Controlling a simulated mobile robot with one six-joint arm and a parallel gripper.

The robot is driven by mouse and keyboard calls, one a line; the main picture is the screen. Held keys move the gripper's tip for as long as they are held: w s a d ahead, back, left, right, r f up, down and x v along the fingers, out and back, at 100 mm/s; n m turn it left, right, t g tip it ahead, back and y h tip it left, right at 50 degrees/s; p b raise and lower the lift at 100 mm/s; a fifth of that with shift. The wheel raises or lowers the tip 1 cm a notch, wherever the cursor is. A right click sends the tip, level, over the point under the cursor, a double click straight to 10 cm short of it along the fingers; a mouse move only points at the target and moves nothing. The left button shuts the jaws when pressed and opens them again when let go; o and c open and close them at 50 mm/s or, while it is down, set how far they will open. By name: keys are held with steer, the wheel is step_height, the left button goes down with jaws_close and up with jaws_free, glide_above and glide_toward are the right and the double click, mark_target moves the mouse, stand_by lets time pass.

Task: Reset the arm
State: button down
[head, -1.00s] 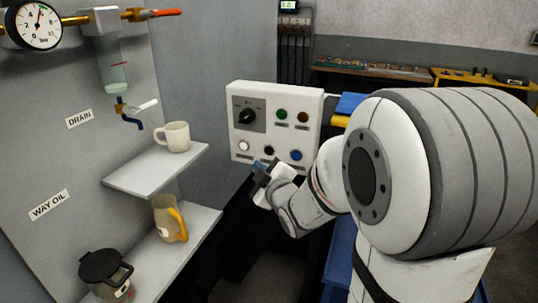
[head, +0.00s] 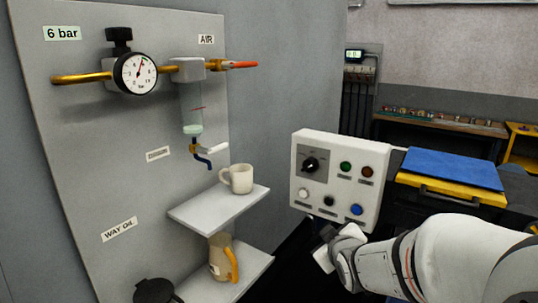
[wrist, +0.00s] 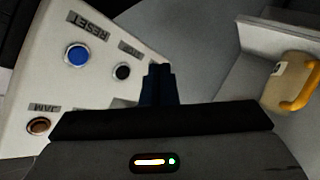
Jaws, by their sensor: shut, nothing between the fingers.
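The white control box (head: 346,150) hangs in the middle of the head view. Its blue button (head: 357,209) is at the lower right of its face; in the wrist view the blue button (wrist: 78,57) sits by a RESET label (wrist: 88,25). A black button (head: 328,201) is beside it and also shows in the wrist view (wrist: 122,72). My gripper (wrist: 158,72) is shut and empty, its dark fingertips in front of the box face, to the right of the black button in the wrist view. In the head view my gripper (head: 325,232) is just below the box's lower edge. Contact cannot be told.
A brown button with a JAM label (wrist: 38,125), a green button (head: 345,167), a white button (head: 303,193) and a rotary switch (head: 310,164) share the face. Shelves (head: 222,205) with a mug (head: 237,179) and a jug (head: 222,258) stand to the left.

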steer(key=s+a+f+m+g+p, duration=0.1)
steer(key=s+m+g, duration=0.6)
steer(key=s, duration=1.5)
steer(key=g, duration=0.3)
steer(key=shift+a+f+m, duration=0.2)
steer(key=shift+f+m, duration=0.1)
steer(key=shift+f, duration=0.05)
